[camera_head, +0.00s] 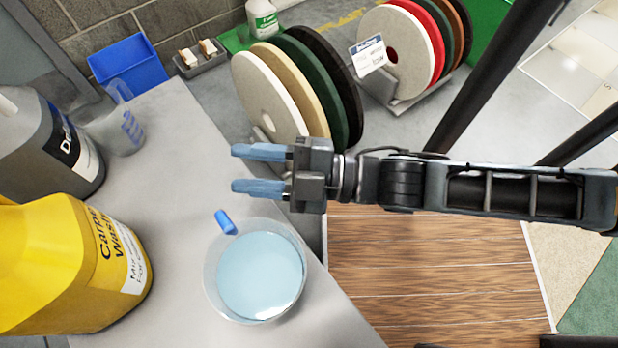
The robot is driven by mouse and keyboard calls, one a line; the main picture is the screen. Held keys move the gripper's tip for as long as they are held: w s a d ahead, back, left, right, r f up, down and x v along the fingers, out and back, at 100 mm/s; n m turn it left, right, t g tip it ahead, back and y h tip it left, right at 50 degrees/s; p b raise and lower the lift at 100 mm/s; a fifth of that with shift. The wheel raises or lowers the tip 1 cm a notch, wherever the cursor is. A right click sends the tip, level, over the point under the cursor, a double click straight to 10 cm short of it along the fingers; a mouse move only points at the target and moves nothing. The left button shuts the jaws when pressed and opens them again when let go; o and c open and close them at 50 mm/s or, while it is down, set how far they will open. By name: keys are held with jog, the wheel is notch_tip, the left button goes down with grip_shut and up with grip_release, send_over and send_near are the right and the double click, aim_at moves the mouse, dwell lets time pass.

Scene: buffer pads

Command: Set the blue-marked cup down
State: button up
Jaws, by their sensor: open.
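A clear measuring cup with blue markings (122,130) stands upright on the grey table (180,170), at the far left beside the grey jug. A round, clear-walled container of light blue liquid (258,275) stands near the table's right edge, with a small blue piece (225,222) at its rim. I cannot tell whether that piece is attached. My gripper (234,170) is open, its two blue fingers pointing left with nothing between them. It is over the right side of the table, above the round container in the picture and apart from the measuring cup.
A yellow jug (70,265) and a grey jug (45,145) stand along the table's left side. Pads on racks (290,95) stand beyond the table. A blue bin (128,62) lies at the back. The table's middle is clear.

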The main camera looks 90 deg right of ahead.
jog(key=s+a+r+m+g+y, duration=0.1)
jog(key=s+a+m+g, duration=0.2)
jog(key=s+m, duration=0.4)
jog(key=shift+s+r+m+g, duration=0.2)
jog(key=shift+s+m+g, duration=0.2)
jog(key=shift+m, duration=0.7)
